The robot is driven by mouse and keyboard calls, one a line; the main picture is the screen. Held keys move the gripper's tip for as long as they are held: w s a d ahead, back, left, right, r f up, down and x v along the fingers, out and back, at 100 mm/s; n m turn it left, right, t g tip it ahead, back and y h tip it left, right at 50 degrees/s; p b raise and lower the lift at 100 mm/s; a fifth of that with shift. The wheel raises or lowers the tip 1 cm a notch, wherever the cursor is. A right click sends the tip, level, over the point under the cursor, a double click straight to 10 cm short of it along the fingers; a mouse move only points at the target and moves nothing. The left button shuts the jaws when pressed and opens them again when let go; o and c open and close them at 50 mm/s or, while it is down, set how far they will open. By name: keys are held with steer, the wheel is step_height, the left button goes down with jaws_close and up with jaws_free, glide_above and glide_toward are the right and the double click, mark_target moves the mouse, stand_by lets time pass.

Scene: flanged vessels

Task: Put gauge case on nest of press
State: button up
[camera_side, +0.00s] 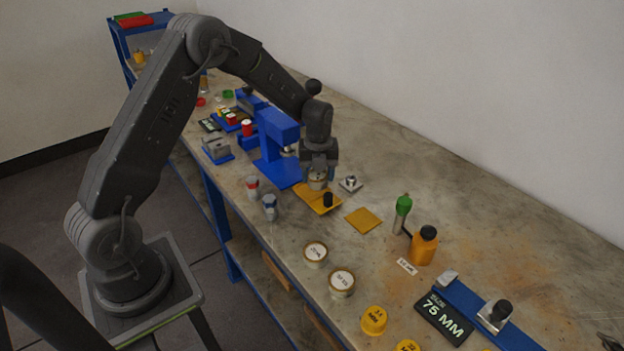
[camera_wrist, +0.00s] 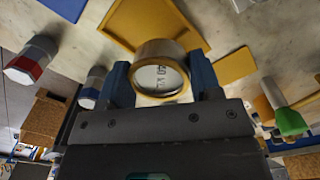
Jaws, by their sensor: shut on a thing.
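In the side view, my gripper (camera_side: 318,180) holds the gauge case (camera_side: 317,184) just over a yellow tray (camera_side: 303,199); the gap below is hard to judge. The blue press (camera_side: 277,135) stands left of and behind my gripper, with its flat blue base (camera_side: 276,175) towards it. The nest under the press's ram is mostly hidden and too small to make out.
Two red or blue capped white pots (camera_side: 269,205) stand left of the tray. A yellow plate (camera_side: 363,220), a green-topped bottle (camera_side: 402,212) and an orange bottle (camera_side: 424,245) are to the right. Two brass-rimmed round cases (camera_side: 315,252) stand in front.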

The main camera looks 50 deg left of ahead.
mark_target(312, 180)
steer(key=shift+a, duration=1)
steer(key=shift+a+f, duration=0.15)
steer(key=shift+f, duration=0.75)
steer(key=shift+a+f, duration=0.15)
steer(key=shift+f, duration=0.7)
steer(key=shift+f, duration=0.15)
steer(key=o, duration=1)
steer(key=shift+o, duration=0.2)
step_height(312, 180, up, 8)
steer(key=shift+f, duration=0.1)
